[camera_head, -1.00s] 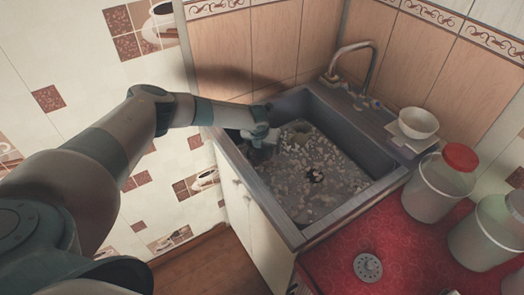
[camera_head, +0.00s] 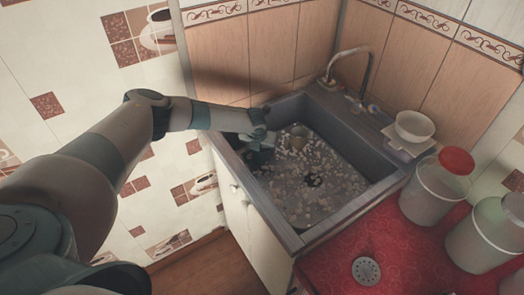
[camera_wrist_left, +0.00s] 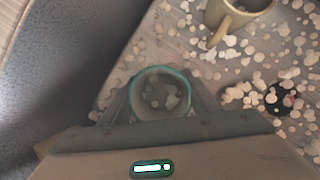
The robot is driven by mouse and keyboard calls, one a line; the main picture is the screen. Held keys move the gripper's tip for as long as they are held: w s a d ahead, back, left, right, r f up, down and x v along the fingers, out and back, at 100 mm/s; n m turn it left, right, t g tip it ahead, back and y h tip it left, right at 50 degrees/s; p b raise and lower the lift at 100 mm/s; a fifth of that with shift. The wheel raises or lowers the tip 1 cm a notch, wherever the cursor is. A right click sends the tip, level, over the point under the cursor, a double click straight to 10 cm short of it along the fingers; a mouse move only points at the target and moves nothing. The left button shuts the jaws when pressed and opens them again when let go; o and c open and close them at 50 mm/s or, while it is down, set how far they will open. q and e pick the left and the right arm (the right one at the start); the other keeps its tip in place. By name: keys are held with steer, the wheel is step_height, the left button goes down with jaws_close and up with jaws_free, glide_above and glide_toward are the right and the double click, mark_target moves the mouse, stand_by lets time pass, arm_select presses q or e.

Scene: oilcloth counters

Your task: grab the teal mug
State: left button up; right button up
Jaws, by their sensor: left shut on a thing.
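The teal mug (camera_wrist_left: 160,72) shows its round teal rim in the left wrist view, seen from above, with its opening facing the camera. My left gripper (camera_wrist_left: 160,104) has a finger on each side of it and is shut on it. In the head view my left gripper (camera_head: 256,141) reaches down into the left end of the sink, and a dark teal patch there (camera_head: 262,158) looks like the mug. I cannot tell whether the mug touches the sink floor. My right gripper is in neither view.
A beige mug (camera_wrist_left: 232,22) stands near the teal one in the sink (camera_head: 272,212), whose speckled floor has a dark drain (camera_head: 312,181). The sink walls rise close to my left arm. A faucet (camera_head: 362,65), white bowl (camera_head: 414,126) and red-lidded jar (camera_head: 434,188) stand to the right.

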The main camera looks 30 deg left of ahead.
arm_select(q)
step_height(320, 180, up, 4)
steer(key=p, duration=0.2)
steer(key=shift+f+p, duration=0.1)
steer(key=shift+p, duration=0.2)
steer(key=s+d+r+p, duration=0.1)
steer(key=d+r+p, duration=0.5)
steer(key=d, duration=0.5)
steer(key=shift+s+d+r+p, duration=0.25)
steer(key=shift+d+p, duration=0.05)
steer(key=shift+p, duration=0.8)
